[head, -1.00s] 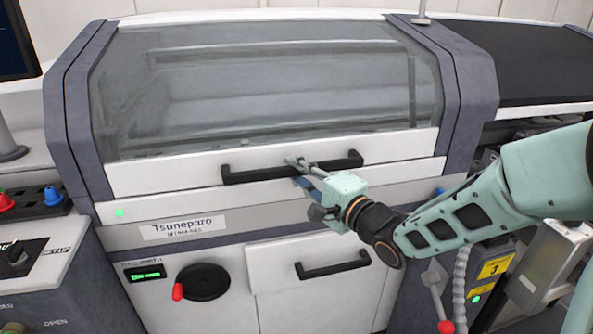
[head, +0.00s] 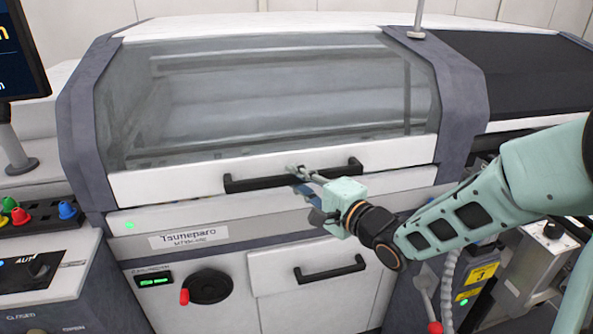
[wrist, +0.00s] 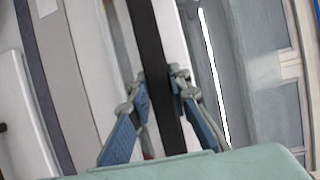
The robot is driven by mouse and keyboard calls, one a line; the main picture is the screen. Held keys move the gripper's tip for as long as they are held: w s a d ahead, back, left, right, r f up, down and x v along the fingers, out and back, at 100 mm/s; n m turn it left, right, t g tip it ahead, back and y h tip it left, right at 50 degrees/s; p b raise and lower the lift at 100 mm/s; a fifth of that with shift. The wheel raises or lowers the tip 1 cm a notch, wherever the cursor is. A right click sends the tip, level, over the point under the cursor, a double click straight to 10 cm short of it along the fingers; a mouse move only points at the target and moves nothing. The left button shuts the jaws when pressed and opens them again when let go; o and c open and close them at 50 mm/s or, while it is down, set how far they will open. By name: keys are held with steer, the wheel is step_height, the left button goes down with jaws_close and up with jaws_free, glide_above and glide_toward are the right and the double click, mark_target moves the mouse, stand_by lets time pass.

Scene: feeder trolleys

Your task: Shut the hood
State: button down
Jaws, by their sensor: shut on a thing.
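The hood (head: 270,95) of the machine has a clear window and a white front panel low over the machine's front. I cannot tell whether a small gap is left under its lower edge. A long black handle (head: 252,184) runs across the panel. In the wrist view, the fingers of my gripper (wrist: 160,95) lie on both sides of the black handle bar (wrist: 150,40). The fingertips partly hide the bar.
A lower drawer handle (head: 330,268) and a round black crank (head: 210,287) with a red knob are below. A monitor (head: 20,50) and a button panel (head: 40,213) stand at left. A dark cover (head: 530,70) is at right.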

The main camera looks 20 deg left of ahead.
steer(key=shift+g+h, duration=0.3)
steer(key=shift+h, duration=0.1)
steer(key=r+p, duration=0.1)
steer(key=p, duration=0.1)
steer(key=s+r+p, duration=0.1)
steer(key=r+p, duration=0.1)
steer(key=d+r+p, duration=0.1)
steer(key=p, duration=0.1)
steer(key=shift+s+r, duration=0.15)
steer(key=shift+s, duration=0.15)
steer(key=c, duration=1.8)
jaws_free()
steer(key=shift+o, duration=0.2)
steer(key=f+v, duration=0.1)
steer(key=v, duration=0.6)
steer(key=shift+s+d+r, duration=0.15)
steer(key=shift+d+r, duration=0.1)
steer(key=shift+r, duration=0.1)
